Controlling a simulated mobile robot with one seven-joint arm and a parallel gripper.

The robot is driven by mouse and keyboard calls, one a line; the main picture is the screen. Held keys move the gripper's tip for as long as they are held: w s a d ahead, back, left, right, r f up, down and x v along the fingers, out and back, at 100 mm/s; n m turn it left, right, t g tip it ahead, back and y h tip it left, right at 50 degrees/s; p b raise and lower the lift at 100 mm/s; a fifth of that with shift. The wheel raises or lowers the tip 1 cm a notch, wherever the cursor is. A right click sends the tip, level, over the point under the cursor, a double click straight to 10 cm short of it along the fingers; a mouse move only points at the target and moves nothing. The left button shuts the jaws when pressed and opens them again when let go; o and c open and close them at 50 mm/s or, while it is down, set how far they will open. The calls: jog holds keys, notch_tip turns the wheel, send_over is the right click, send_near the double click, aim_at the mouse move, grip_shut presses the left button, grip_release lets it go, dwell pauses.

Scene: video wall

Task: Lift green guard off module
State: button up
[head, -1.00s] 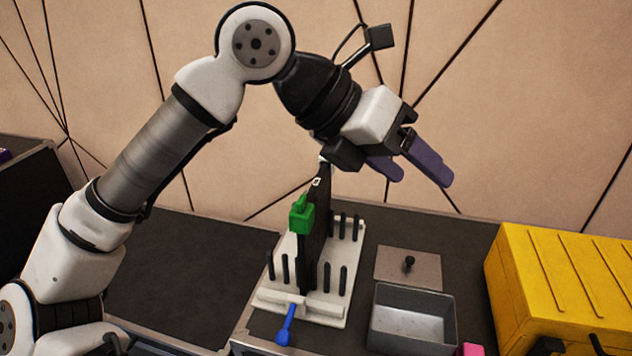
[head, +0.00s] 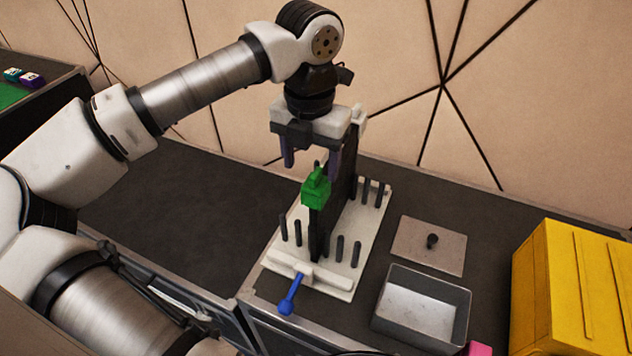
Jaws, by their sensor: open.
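The green guard (head: 316,192) sits on the near upper edge of the black upright module (head: 342,196). The module stands in a white rack base (head: 344,285) with several black pegs. My gripper (head: 311,160) is open and points down, just above and behind the guard, with its purple fingers apart. The right finger is close to the module's edge; I cannot tell whether it touches. Nothing is seen between the fingers. A blue-handled lever (head: 290,293) sticks out from the front of the rack base.
A grey open tray (head: 424,304) stands right of the rack, with a flat grey plate with a black knob (head: 430,244) behind it. A yellow case (head: 575,290) stands at the far right. A pink object (head: 479,349) is at the bottom edge. The bench left of the rack is clear.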

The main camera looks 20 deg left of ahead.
aim_at(315, 187)
jog(key=shift+d+f+p, duration=0.25)
jog(key=shift+f+p, duration=0.3)
jog(key=shift+f, duration=1.05)
jog(key=shift+d+f+p, duration=0.2)
jog(key=shift+f+p, duration=0.35)
jog(key=shift+f, duration=1)
jog(key=c, duration=1.1)
jog(key=shift+o, duration=0.2)
jog(key=shift+r, duration=0.1)
